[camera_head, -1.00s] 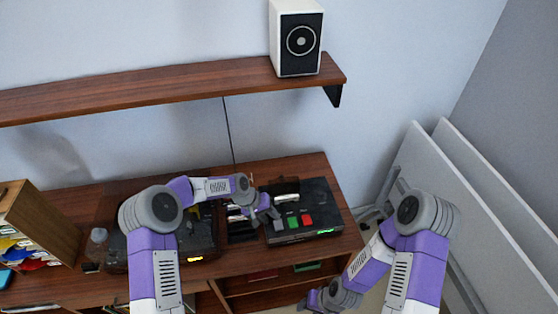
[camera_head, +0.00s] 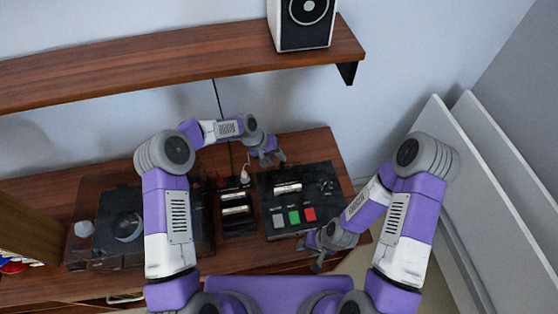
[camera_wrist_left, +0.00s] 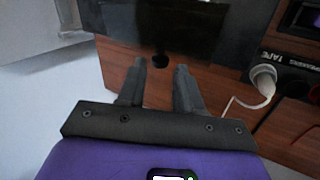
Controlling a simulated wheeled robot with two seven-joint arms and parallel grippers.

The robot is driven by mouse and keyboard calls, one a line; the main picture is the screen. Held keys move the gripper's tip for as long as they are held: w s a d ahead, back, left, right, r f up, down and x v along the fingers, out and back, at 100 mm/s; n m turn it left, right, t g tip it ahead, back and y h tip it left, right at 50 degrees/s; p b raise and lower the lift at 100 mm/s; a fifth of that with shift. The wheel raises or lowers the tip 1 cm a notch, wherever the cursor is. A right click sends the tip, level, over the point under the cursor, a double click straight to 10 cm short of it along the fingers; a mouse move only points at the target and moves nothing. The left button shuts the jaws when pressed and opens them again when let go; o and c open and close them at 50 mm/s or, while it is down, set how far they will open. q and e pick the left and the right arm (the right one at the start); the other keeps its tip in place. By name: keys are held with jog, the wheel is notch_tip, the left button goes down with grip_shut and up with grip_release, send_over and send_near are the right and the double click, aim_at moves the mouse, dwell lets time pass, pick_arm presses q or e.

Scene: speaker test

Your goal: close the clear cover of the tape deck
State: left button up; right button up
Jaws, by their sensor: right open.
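The black tape deck (camera_head: 322,205) sits at the right of the wooden cabinet top, with grey, green and red keys along its front. A glossy dark panel (camera_wrist_left: 158,22) at the top of the left wrist view may be its clear cover; its angle is hard to tell. My left gripper (camera_head: 273,160) is behind the deck's back edge. In the left wrist view its two fingers (camera_wrist_left: 160,78) are apart with nothing between them. My right gripper (camera_head: 309,254) is open, low near the deck's front edge.
A panel with slots (camera_head: 238,213) and a white plug (camera_head: 245,177) stands left of the deck. Further left is a player under a clear box (camera_head: 90,240). A shelf (camera_head: 170,62) with a speaker (camera_head: 302,38) overhangs behind. White boards (camera_head: 440,150) lean at the right.

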pick_arm(q)
jog(key=shift+b+x, duration=0.35)
jog(key=shift+x, duration=1)
jog(key=shift+w, duration=0.1)
grip_shut()
